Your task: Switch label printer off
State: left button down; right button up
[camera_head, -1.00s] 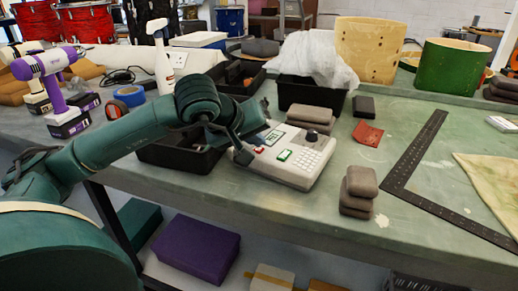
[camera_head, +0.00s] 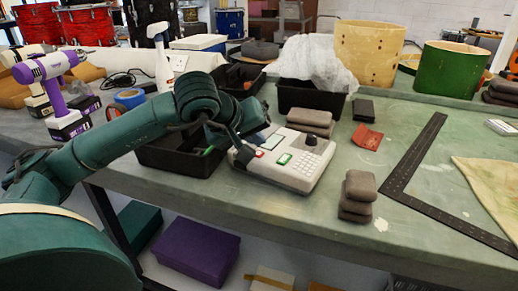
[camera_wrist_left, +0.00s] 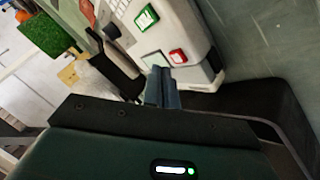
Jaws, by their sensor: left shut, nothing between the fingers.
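The label printer (camera_head: 310,170) is a pale box with a keypad and a small green display (camera_head: 284,159), on the bench. A red button (camera_head: 260,153) lies near its left end. In the left wrist view the printer (camera_wrist_left: 190,20) shows the red button (camera_wrist_left: 177,56) in a white frame, beside a pale square panel (camera_wrist_left: 153,60) and the green display (camera_wrist_left: 146,17). My left gripper (camera_head: 241,157) is shut and empty at the printer's left end. Its fingertips (camera_wrist_left: 161,72) appear just beside the red button; contact cannot be told. My right gripper is out of view.
A black tray (camera_head: 178,158) sits directly left of the printer, under my left arm. Stacked grey-brown pads (camera_head: 357,192) stand to its right, and more pads (camera_head: 310,118) lie behind it. A black metal square (camera_head: 405,165) lies further right. Bare bench shows in front.

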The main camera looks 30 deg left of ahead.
aim_at(256, 157)
pick_arm(q)
notch_tip(256, 157, up, 6)
jog(key=p, duration=0.4)
dwell(0.5)
jog(key=shift+d, duration=0.1)
